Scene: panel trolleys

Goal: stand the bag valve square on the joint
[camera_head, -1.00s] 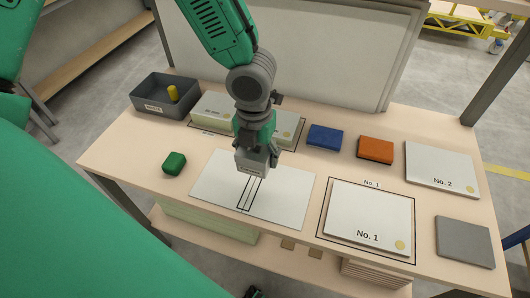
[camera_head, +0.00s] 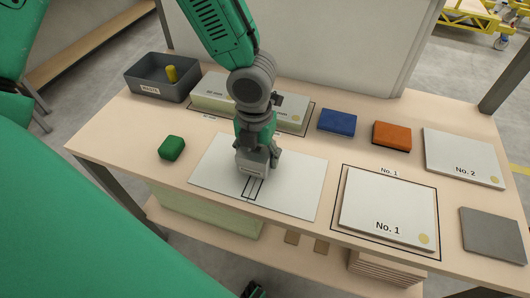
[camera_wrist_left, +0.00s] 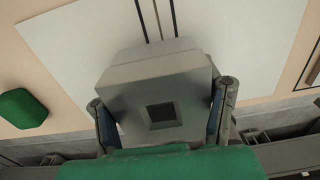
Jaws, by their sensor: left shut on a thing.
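The bag valve is a grey box-like block (camera_head: 252,168), with a dark square recess on its top face in the left wrist view (camera_wrist_left: 163,117). My left gripper (camera_wrist_left: 164,108) is shut on it, one finger on each side. The joint (camera_head: 252,188) shows as dark parallel lines on a white sheet (camera_head: 300,190) on the table. The valve is over the far part of the joint and hides it; the lines run out from under it in the wrist view (camera_wrist_left: 158,20). I cannot tell whether its underside touches the sheet.
A green block (camera_head: 171,147) lies left of the sheet. Behind are a grey bin (camera_head: 160,88) and a pale long block (camera_head: 290,112). Blue (camera_head: 337,122) and orange (camera_head: 392,136) blocks, panel No. 1 (camera_head: 388,205), panel No. 2 (camera_head: 463,155) and a grey plate (camera_head: 493,233) fill the right.

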